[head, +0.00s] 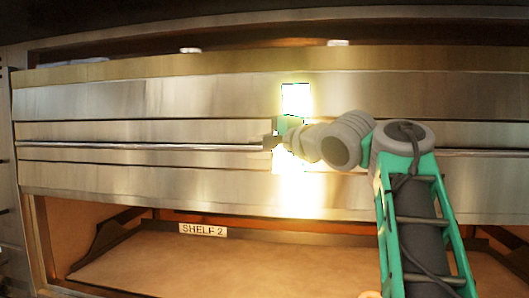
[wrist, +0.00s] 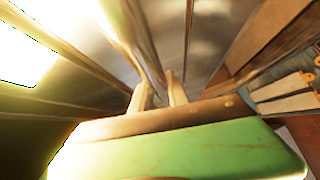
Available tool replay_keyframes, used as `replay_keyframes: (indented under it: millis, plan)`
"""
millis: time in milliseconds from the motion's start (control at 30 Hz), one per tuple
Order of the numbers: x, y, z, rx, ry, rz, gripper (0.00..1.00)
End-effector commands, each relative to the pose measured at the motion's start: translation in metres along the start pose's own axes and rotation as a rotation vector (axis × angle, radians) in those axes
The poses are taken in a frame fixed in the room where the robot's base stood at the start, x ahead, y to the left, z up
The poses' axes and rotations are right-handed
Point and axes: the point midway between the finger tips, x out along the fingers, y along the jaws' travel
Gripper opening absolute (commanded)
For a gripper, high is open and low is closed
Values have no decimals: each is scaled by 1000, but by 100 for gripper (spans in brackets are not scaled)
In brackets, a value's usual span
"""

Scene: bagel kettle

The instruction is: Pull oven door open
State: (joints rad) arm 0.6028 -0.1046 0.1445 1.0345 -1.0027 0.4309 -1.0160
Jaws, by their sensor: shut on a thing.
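The oven door (head: 100,98) is a wide, brushed metal front that spans the head view. A long thin bar handle (head: 140,146) runs across it. My gripper (head: 268,143) is at the bar, near the middle of the view, and is shut on it. In the wrist view, my gripper's two pale fingers (wrist: 160,92) stand on either side of the bar handle (wrist: 149,62). My gripper and arm hide part of the bar and the door. I cannot tell whether the door is slightly ajar.
Below the door is an open shelf (head: 270,265) with a "SHELF 2" label (head: 203,230). A ledge with small white round things (head: 338,43) runs above the door. A bright glare on the metal surrounds my gripper.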

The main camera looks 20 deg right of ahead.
Motion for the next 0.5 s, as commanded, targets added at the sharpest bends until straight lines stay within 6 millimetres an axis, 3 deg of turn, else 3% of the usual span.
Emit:
replay_keyframes:
  millis: [300,333,500]
  plan:
    - [1,-2,0,3,2,-5,0]
    - [1,-3,0,3,1,-6,21]
    - [1,-2,1,3,0,-5,35]
